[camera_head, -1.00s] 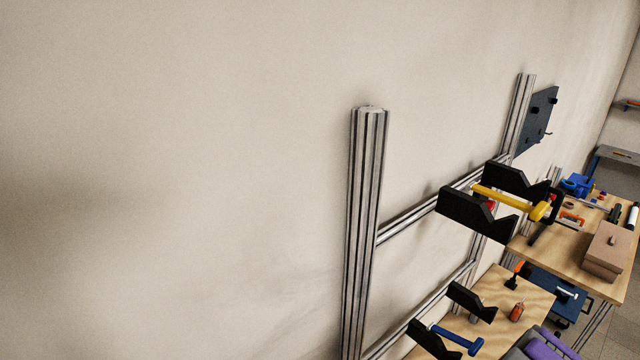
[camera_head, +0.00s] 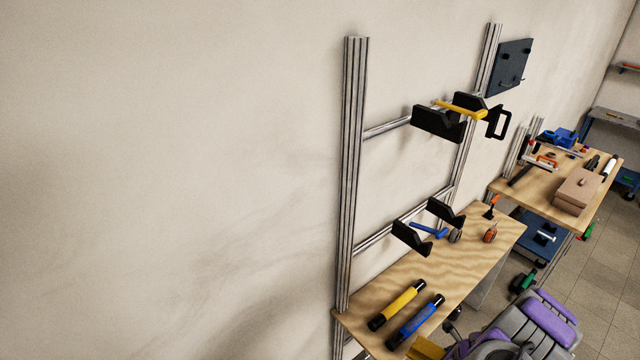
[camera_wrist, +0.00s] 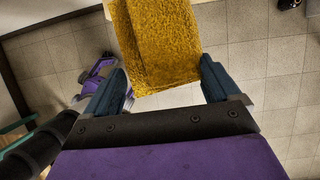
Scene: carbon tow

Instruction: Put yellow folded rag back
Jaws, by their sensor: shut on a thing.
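The yellow folded rag (camera_wrist: 157,45) is in the wrist view, at the top middle. My gripper (camera_wrist: 162,85) is shut on it, with a blue-grey finger on each side of its lower part. The rag hangs clear above the tiled floor, and its far end is cut off by the frame edge.
A wooden workbench (camera_head: 465,262) carries a yellow tube (camera_head: 397,305) and a blue tube (camera_head: 415,321). An aluminium frame (camera_head: 353,180) with black brackets stands behind it.

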